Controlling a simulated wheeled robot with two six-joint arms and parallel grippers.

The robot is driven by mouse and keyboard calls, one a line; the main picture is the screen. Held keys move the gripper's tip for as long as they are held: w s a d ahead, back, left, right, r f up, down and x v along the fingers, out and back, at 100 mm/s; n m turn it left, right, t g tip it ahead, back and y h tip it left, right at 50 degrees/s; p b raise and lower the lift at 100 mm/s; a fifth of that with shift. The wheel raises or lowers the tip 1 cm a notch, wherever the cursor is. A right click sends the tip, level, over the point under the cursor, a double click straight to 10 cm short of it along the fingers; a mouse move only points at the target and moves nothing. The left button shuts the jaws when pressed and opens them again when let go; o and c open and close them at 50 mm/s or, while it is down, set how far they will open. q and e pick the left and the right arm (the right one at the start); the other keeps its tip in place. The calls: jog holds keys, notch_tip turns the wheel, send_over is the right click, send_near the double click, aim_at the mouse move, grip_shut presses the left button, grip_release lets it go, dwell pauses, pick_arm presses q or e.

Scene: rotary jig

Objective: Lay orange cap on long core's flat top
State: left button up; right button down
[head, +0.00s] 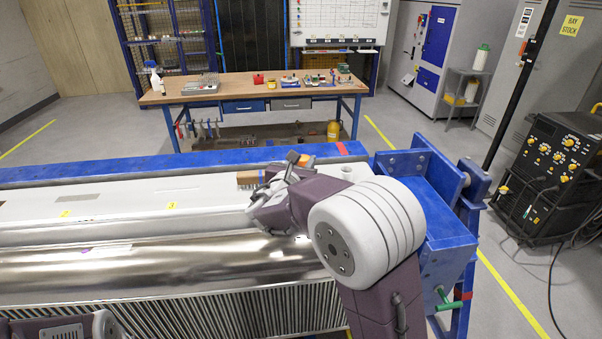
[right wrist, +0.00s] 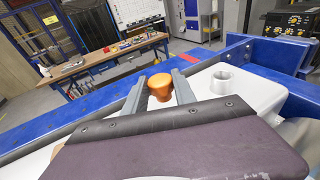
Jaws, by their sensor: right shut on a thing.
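The orange cap (right wrist: 159,88) is rounded and wider at its top. In the right wrist view it sits between the two grey fingers of my right gripper (right wrist: 159,86), which is shut on it. The long core (head: 120,205) is a white body with a flat top, lying along the blue frame in the head view. My right gripper (head: 288,172) is over its right part in the head view. The gap between cap and core cannot be judged. My left gripper is out of view; only part of my left arm shows at the bottom left.
A short white cylinder (right wrist: 224,78) stands on the white surface right of the fingers. A blue end bracket (head: 410,163) rises at the right end. A shiny metal roll (head: 150,265) lies in front. A workbench (head: 250,90) stands behind, across open floor.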

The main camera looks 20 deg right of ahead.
notch_tip(320, 180, down, 4)
jog(key=shift+r, duration=0.1)
jog(key=shift+f, duration=0.2)
jog(key=shift+s+f+b, duration=0.1)
jog(key=shift+f+b, duration=0.05)
jog(key=shift+b, duration=0.25)
jog(key=c, duration=1)
grip_release()
